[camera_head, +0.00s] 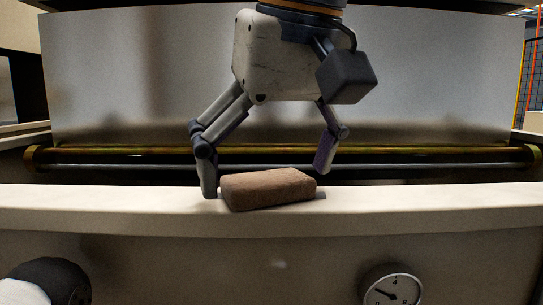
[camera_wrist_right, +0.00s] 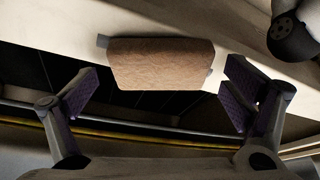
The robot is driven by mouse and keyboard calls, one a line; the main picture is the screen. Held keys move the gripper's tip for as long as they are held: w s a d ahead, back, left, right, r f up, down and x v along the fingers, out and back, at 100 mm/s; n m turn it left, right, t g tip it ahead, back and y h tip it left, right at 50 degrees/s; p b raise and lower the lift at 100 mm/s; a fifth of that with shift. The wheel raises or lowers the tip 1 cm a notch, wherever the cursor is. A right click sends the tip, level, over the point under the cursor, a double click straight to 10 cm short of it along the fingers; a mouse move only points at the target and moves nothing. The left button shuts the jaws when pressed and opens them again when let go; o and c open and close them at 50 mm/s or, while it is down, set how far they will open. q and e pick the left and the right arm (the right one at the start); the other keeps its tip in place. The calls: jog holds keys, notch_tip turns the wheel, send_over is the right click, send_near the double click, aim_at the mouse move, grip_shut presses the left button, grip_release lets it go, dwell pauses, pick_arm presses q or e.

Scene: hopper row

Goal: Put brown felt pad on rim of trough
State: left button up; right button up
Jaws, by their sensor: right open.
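The brown felt pad (camera_head: 268,189) lies on the pale rim of the trough (camera_head: 110,205), in the middle of the head view. It also shows in the right wrist view (camera_wrist_right: 160,65), where one long edge reaches past the rim over the dark gap. My right gripper (camera_head: 265,182) is open above and behind the pad, with one finger near each end. In the right wrist view both purple-padded fingers (camera_wrist_right: 160,105) stand apart with nothing between their tips. A dark rounded part at the head view's lower left may be my left arm; no left fingers show.
A pressure gauge (camera_head: 392,286) sits on the front wall below the rim. A brass rod (camera_head: 420,151) and a dark slot run behind the rim. A large metal panel (camera_head: 120,80) stands behind. The rim is clear on both sides of the pad.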

jog(key=v, duration=1.2)
jog(key=shift+r, duration=0.2)
